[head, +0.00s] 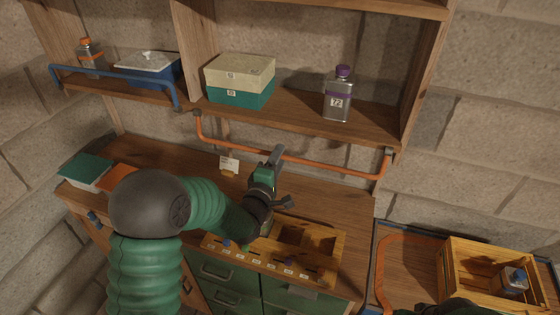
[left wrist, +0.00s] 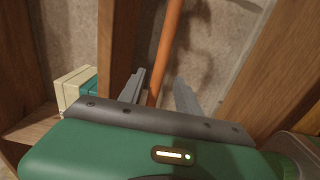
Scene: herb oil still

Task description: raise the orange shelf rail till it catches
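The orange shelf rail (head: 290,157) hangs below the front edge of the middle shelf, its long bar lower than the shelf board. My left gripper (head: 281,178) is at the bar's middle, in front of it and above the workbench. In the left wrist view the orange rail (left wrist: 168,50) runs between the two fingers of my open left gripper (left wrist: 160,82). The rail is nearer the left finger, and a gap shows toward the right one. I cannot tell whether either finger touches it. My right gripper is not in view.
On the shelf (head: 285,119) stand a cream-and-teal box (head: 240,80) and a purple-capped bottle (head: 338,95). A blue rail (head: 115,74) stands raised at the left shelf. Below are a small card (head: 229,165) and a wooden rack (head: 335,240). A wooden crate (head: 470,250) is at right.

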